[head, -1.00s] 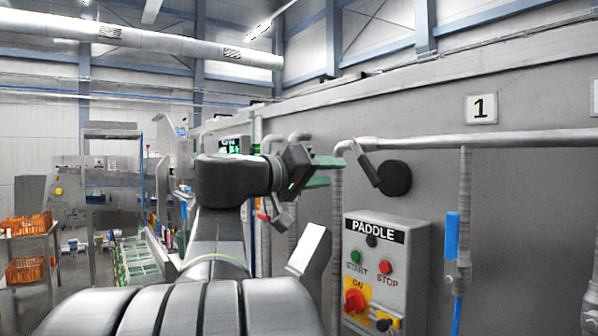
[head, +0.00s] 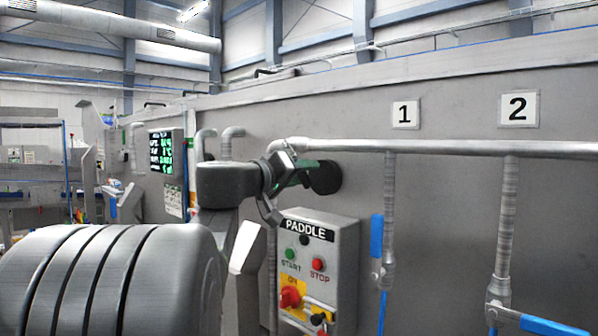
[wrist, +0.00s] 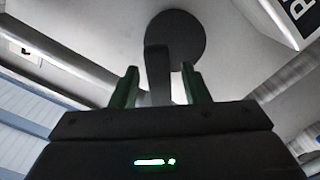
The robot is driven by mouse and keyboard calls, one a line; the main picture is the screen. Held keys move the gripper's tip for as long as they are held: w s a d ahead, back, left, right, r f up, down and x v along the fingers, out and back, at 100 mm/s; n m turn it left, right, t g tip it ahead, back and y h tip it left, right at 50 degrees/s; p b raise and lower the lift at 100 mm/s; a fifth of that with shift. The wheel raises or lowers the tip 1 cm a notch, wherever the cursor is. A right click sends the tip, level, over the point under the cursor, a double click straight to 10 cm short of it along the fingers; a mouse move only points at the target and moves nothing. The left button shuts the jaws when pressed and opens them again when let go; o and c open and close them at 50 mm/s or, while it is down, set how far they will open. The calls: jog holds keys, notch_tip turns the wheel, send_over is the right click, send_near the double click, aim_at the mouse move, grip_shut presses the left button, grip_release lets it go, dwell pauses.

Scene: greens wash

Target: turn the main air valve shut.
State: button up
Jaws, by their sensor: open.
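The main air valve shows as a dark round disc (head: 326,178) on the grey wall under the pipe, with a lever handle mostly hidden behind my gripper in the head view. In the wrist view the disc (wrist: 180,36) is at the top centre. The dark lever (wrist: 157,62) runs down from it between my two green fingers. My gripper (wrist: 159,76) is open, with a finger on each side of the lever and a gap visible at the right finger. In the head view my gripper (head: 299,174) is just left of the disc.
The PADDLE control box (head: 335,260) with buttons and a red knob is below the valve. A horizontal pipe (head: 450,147) runs along the wall to the right. Blue-handled valves (head: 376,236) hang under signs 1 (head: 405,114) and 2 (head: 519,107).

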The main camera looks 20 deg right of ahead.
grip_shut()
jog(key=shift+f+b, duration=0.15)
jog(key=shift+b, duration=0.3)
